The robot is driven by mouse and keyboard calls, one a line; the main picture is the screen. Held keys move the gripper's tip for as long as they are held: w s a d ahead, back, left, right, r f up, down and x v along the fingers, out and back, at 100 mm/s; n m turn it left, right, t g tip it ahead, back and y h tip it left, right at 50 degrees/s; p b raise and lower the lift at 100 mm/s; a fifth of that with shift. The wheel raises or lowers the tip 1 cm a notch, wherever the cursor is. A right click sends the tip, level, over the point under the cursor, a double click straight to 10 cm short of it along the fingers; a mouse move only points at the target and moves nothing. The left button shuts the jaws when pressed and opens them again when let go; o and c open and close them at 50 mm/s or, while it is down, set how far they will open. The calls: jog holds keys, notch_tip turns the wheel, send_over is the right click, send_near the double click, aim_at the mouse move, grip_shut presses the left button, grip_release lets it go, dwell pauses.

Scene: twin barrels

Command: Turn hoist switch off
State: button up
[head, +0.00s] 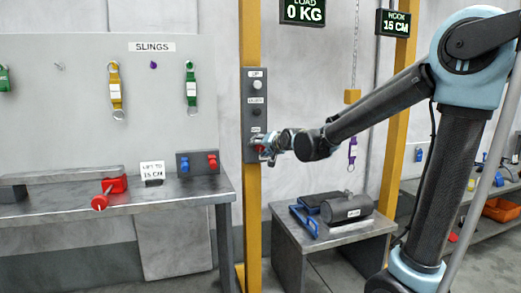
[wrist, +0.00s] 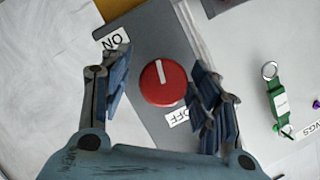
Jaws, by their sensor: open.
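The hoist switch is a round red knob (wrist: 163,82) with a white line on a grey control panel (head: 255,105). In the wrist view the line points up, slightly left. The ON label (wrist: 113,40) is up and left of the knob, and the OFF label (wrist: 178,117) is just below right. My gripper (wrist: 158,66) is open, with one finger on each side of the knob; I cannot tell whether they touch it. In the head view my gripper (head: 268,148) is at the panel's lower end and partly hides the red knob.
The panel is on a yellow post (head: 251,215). A workbench (head: 150,197) with a red tool stands left. A low table (head: 290,235) with a dark cylinder (head: 347,207) is right of the post. Displays read LOAD 0 KG (head: 303,11) and HOOK 15 CM (head: 397,23).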

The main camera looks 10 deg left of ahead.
jog(key=c, duration=1.1)
jog(key=shift+n, duration=0.3)
jog(key=shift+n+h, duration=0.6)
jog(key=shift+d, duration=0.1)
jog(key=o, duration=1)
jog(key=shift+f, duration=0.1)
jog(key=shift+o, duration=0.5)
